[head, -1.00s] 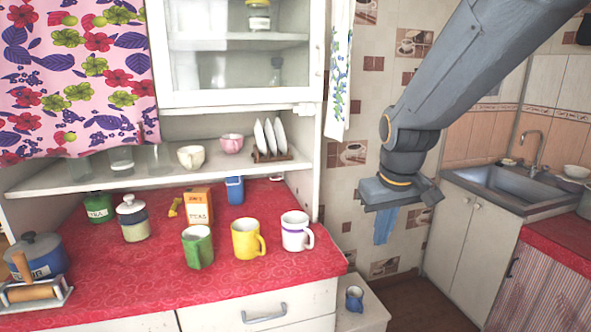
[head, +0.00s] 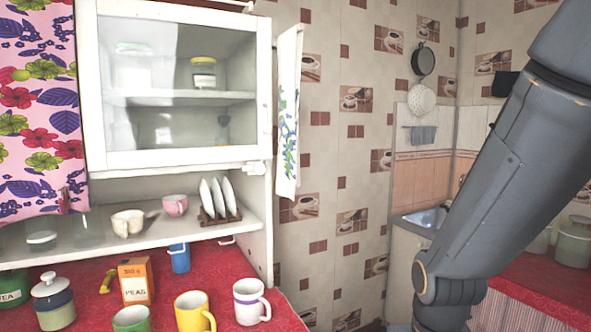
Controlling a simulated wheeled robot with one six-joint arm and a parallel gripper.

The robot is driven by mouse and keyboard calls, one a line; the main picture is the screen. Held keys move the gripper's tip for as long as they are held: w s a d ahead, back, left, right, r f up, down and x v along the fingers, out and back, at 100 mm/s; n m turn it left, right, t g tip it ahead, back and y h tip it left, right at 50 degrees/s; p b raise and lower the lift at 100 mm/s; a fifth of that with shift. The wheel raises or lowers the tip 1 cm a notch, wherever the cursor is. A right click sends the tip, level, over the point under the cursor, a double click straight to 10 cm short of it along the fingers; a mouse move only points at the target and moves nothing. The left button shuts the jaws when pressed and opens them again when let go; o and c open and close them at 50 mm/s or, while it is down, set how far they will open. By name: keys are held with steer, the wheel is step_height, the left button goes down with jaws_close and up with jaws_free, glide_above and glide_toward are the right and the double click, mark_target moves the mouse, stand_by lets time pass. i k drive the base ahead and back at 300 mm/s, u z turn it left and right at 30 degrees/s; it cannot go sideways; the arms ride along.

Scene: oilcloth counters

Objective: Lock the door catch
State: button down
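The glass-fronted white cabinet door (head: 180,165) is at the upper left in the head view. It looks closed against the cabinet frame. A small white fitting (head: 257,168) sits at its lower right corner, and it may be the door catch; it is too small to tell its position. My gripper is below the bottom edge of the view, so its fingers are hidden. Only my grey arm shows at the right, well apart from the door.
A patterned towel (head: 288,115) hangs just right of the door. Below are a shelf (head: 100,240) with cups and a plate rack (head: 220,218), then a red counter (head: 215,262) with mugs, a carton and jars. The tiled wall between cabinet and arm is clear.

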mark_target(260, 169)
steer(key=z, duration=0.9)
steer(key=k, duration=0.75)
steer(key=u, duration=1.35)
steer(key=i, duration=0.5)
